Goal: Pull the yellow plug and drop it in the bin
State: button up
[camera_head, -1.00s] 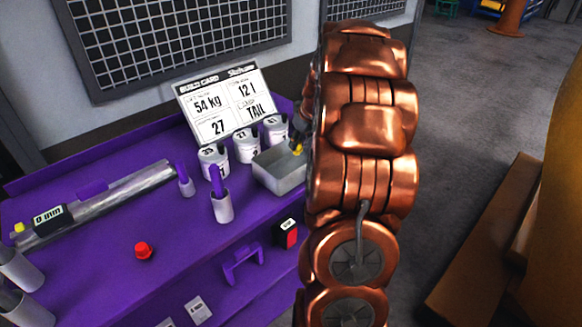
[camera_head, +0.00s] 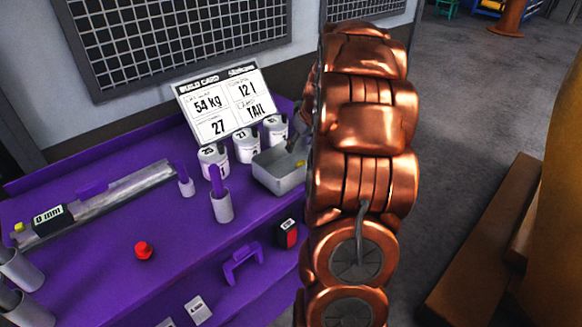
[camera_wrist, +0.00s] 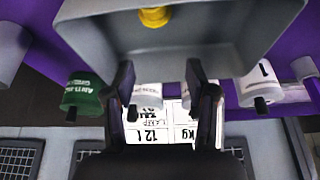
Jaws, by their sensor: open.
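The yellow plug (camera_head: 300,163) lies inside the grey metal bin (camera_head: 278,181) on the purple bench, near its right side in the head view. In the wrist view, the plug (camera_wrist: 155,17) shows at the top, inside the bin (camera_wrist: 95,36). My gripper (camera_wrist: 160,72) is open and empty, its two fingers apart over the bin's edge with the plug beyond the fingertips. In the head view, my gripper (camera_head: 293,143) is just above the bin, mostly hidden behind my copper arm.
Labelled cups (camera_head: 243,146) and a build card (camera_head: 222,103) stand behind the bin. A red knob (camera_head: 143,251), a metal rail (camera_head: 110,203) and purple-handled holders (camera_head: 222,205) are on the bench. A green cup (camera_wrist: 82,92) shows in the wrist view.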

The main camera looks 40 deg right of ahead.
jog(key=v, duration=1.2)
jog(key=shift+a, duration=0.1)
jog(key=s+a+f+n+g+y, duration=0.1)
jog(key=s+a+f, duration=0.15)
jog(key=a, duration=1.05)
jog(key=s+a+f+g+y, duration=0.1)
jog(key=s+a+g, duration=0.15)
jog(key=a, duration=0.95)
jog(key=s+a+f+g, duration=0.1)
jog(key=s+a, duration=0.4)
jog(key=s, duration=0.5)
jog(key=s+a+f+g+h, duration=0.1)
jog(key=s+a+f, duration=0.3)
jog(key=s, duration=0.5)
jog(key=a, duration=0.2)
jog(key=shift+s+a+f+g+h, duration=0.2)
jog(key=shift+s+a+g+h, duration=0.1)
jog(key=shift+s+a+g, duration=0.1)
